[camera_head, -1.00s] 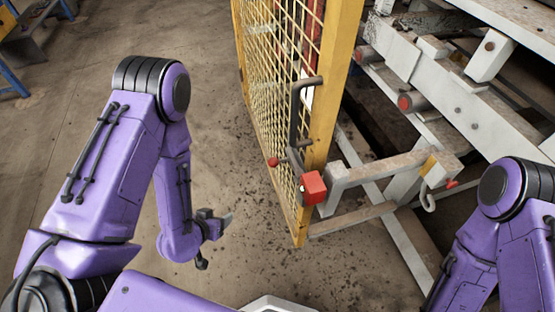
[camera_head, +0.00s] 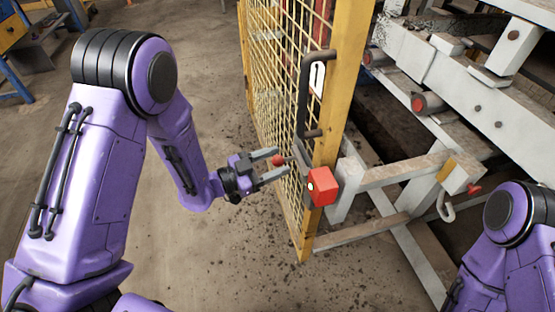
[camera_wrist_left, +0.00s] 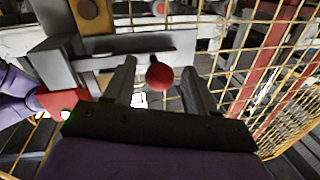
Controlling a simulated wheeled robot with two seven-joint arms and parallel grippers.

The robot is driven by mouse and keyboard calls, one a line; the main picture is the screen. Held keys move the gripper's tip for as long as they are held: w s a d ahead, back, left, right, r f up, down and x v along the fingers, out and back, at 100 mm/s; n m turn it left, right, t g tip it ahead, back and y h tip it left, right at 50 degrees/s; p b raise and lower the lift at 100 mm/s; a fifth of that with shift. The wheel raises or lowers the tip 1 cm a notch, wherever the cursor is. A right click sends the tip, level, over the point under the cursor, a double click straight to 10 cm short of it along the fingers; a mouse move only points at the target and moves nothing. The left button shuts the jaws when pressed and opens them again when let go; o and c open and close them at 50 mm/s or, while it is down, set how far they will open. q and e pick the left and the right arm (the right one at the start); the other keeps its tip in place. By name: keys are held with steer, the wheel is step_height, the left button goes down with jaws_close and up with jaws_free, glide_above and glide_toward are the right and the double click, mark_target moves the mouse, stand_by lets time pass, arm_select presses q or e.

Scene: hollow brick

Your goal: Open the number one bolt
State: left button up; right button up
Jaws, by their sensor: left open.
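The bolt has a round red knob (camera_head: 278,160) on the yellow mesh gate (camera_head: 330,120), left of a red block (camera_head: 322,186) with a small pale round spot. My left gripper (camera_head: 280,165) is open, its two fingers pointing right toward the gate, with the knob at their tips. In the left wrist view the red knob (camera_wrist_left: 159,76) sits between the two spread fingertips (camera_wrist_left: 158,80), and I see no contact. A dark bar and grey plate lie behind the knob. My right arm shows at the lower right, but its gripper is out of view.
A dark vertical handle (camera_head: 306,95) stands on the gate above the block. A grey metal frame (camera_head: 400,170) with a hook (camera_head: 445,205) lies right of the gate. The concrete floor left of the gate is open.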

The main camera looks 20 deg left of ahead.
arm_select(q)
steer(key=shift+w+d, duration=0.4)
steer(key=shift+d, duration=0.05)
jaws_close()
steer(key=w+a, duration=0.2)
steer(key=w, duration=0.1)
steer(key=shift+w+a, duration=0.15)
jaws_free()
